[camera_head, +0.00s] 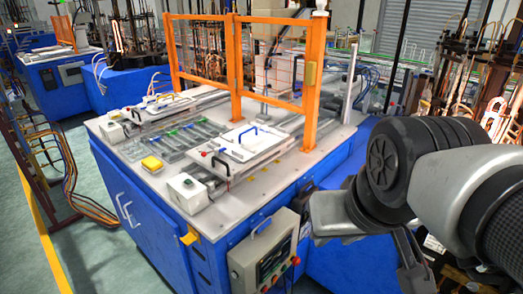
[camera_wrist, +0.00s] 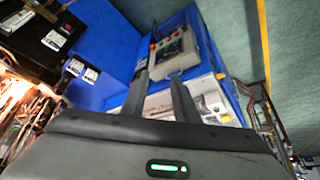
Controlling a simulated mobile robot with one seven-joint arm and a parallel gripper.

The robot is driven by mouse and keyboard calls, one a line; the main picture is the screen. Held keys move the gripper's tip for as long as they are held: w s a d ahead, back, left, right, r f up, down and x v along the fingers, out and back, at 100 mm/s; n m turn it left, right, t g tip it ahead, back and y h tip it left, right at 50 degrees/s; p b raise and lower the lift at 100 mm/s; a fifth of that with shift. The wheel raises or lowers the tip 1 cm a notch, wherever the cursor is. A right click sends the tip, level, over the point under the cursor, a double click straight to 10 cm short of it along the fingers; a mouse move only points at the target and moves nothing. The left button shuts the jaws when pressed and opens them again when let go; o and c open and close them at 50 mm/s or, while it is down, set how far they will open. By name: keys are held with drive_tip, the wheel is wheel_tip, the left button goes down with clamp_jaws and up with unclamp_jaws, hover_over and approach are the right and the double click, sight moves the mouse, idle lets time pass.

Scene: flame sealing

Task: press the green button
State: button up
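A control panel (camera_head: 264,258) hangs on the front right corner of the blue machine, with a dark screen and red buttons in the head view. The wrist view also shows this panel (camera_wrist: 172,54), with small red, orange and green spots along its edge; which is the green button is too small to tell. A white button box (camera_head: 187,192) stands on the near corner of the machine top, with a small dark green spot on it. My gripper (camera_wrist: 160,80) is open and empty, its two fingers apart. It is right of the panel in the head view, not touching it.
An orange guard frame (camera_head: 237,65) stands behind. Cables (camera_head: 70,190) run down at the left. Green floor is clear at the front left.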

drive_tip(key=shift+s+a+r, duration=0.1)
drive_tip(key=shift+s+a, duration=0.1)
drive_tip(key=shift+s, duration=0.15)
drive_tip(key=shift+c, duration=1.1)
clamp_jaws()
drive_tip(key=shift+w, duration=0.1)
